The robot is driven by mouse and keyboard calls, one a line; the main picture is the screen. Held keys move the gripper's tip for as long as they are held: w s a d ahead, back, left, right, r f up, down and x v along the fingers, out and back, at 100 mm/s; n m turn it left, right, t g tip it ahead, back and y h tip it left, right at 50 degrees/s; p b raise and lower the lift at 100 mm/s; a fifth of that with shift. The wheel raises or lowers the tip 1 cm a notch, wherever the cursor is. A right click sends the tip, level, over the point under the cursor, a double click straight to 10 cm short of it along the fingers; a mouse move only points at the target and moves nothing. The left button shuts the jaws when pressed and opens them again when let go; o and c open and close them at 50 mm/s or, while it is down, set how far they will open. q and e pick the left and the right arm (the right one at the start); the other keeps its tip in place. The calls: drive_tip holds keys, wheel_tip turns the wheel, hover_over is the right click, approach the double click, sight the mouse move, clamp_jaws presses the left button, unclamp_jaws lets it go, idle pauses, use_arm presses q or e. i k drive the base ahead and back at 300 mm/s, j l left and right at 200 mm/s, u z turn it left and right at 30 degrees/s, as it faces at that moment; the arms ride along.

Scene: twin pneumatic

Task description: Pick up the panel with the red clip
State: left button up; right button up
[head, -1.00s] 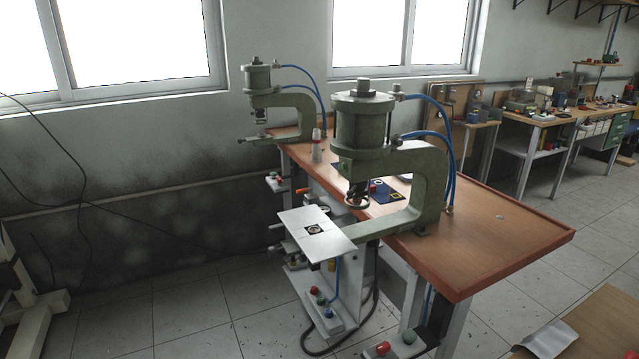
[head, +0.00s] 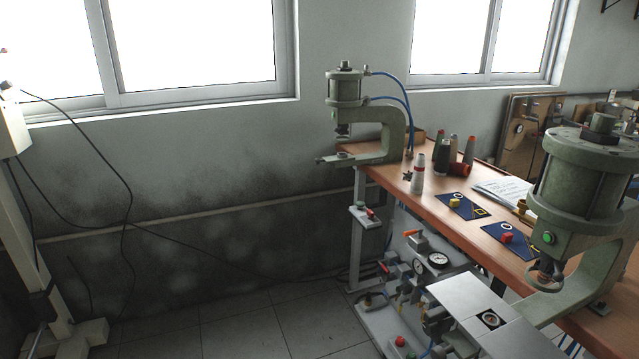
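Two dark blue panels lie flat on the wooden table between the two presses. The nearer panel (head: 522,252) carries a red clip (head: 507,237) at its left part and has a ring mark on it. The farther panel (head: 468,212) carries a yellow clip (head: 454,203) and also shows a ring and a yellow square. The near press partly hides the right end of the panel with the red clip. Neither of my grippers is in view.
A green press (head: 582,185) stands at the near right, with a grey plate (head: 470,305) before it. Another press (head: 372,130) stands at the far end. Thread cones (head: 443,158) and papers (head: 503,191) are on the table (head: 425,206). The floor (head: 240,335) at left is clear.

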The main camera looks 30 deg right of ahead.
sight(510, 237)
drive_tip(key=i+z, duration=0.3)
drive_tip(key=i+j+z, duration=0.15)
drive_tip(key=i+z, duration=0.15)
drive_tip(key=i, duration=0.25)
drive_tip(key=i+j+z, duration=0.3)
drive_tip(key=i+l, duration=0.05)
drive_tip(key=i, duration=0.05)
